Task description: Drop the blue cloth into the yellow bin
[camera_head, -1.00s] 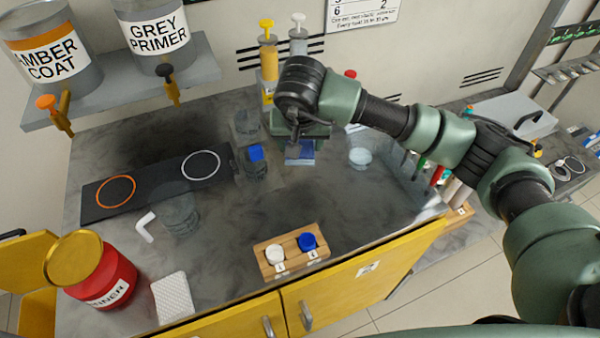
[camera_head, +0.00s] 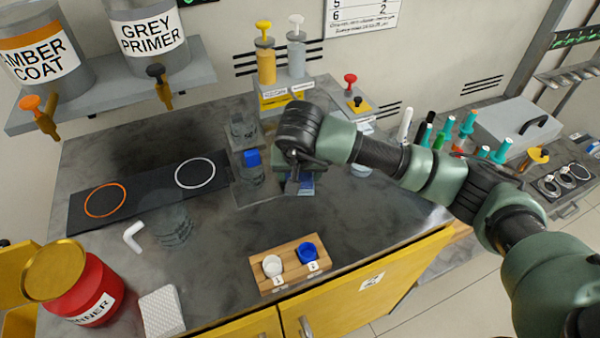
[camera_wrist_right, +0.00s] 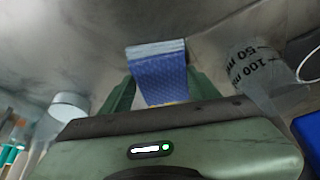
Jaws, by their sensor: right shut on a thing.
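The blue cloth (camera_wrist_right: 160,78), with a paler band along its far edge, is between the green fingers of my right gripper (camera_wrist_right: 165,92) in the right wrist view. In the head view a small part of the cloth (camera_head: 306,186) shows below my right gripper (camera_head: 297,176), over the middle of the counter; the hand hides the rest. The gripper is shut on it. A yellow, box-like thing (camera_head: 18,322), cut off at the lower left edge, may be the yellow bin; I cannot tell. My left gripper is not in view.
Clear beakers (camera_head: 250,172) stand just left of the gripper. A wooden block with two small cups (camera_head: 290,264) is near the front edge. A red thinner can (camera_head: 90,290) and a white pad (camera_head: 161,310) are at the front left.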

